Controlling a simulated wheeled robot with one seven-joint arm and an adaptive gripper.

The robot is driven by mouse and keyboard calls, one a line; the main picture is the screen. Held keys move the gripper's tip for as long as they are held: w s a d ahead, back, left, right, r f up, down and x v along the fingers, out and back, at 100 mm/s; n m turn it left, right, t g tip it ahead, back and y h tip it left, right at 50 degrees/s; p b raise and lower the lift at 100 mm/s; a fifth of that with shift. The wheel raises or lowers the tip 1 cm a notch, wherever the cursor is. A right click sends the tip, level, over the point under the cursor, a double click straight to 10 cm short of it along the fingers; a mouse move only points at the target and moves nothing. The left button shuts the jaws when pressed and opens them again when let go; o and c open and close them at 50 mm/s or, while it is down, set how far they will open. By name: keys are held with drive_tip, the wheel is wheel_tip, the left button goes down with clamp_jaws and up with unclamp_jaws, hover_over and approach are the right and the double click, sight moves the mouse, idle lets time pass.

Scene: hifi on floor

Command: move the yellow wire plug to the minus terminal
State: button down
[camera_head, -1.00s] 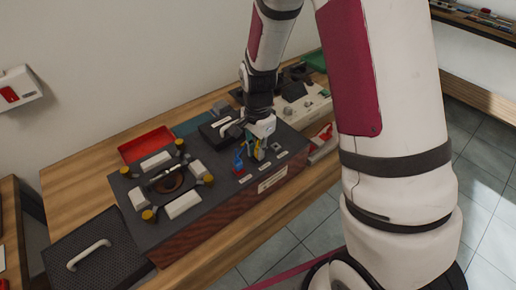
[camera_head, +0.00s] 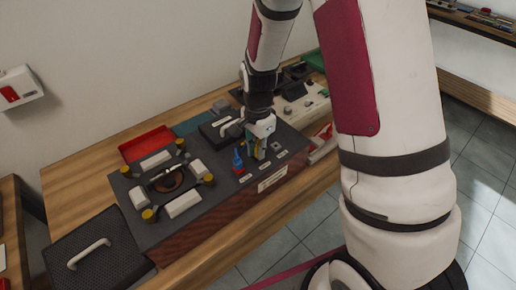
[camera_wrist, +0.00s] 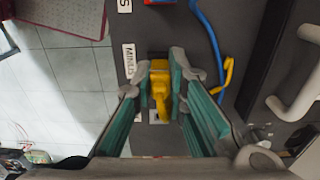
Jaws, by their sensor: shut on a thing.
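My gripper (camera_wrist: 160,85) is shut on the yellow wire plug (camera_wrist: 159,92), whose body shows between the teal-padded fingers in the wrist view. The plug is beside the MINUS label (camera_wrist: 129,60). Whether it sits in a socket or just above one is hidden. A loop of its yellow wire (camera_wrist: 227,75) shows to the right. In the head view my gripper (camera_head: 257,150) points down at the terminal strip of the dark-topped box (camera_head: 225,190). A blue plug (camera_head: 238,161) stands just to its left, by a red terminal.
A blue wire (camera_wrist: 211,35) runs near the gripper in the wrist view. A white handle (camera_wrist: 298,100) lies to the right. The head view shows a red tray (camera_head: 146,144) behind the box and a black case (camera_head: 95,250) at the left. Bare wooden tabletop (camera_head: 85,180) shows left.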

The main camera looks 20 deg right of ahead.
idle(0.8)
drive_tip(key=c, duration=1.5)
unclamp_jaws()
drive_tip(key=shift+r+p, duration=1.4)
drive_tip(key=shift+r, duration=7.05)
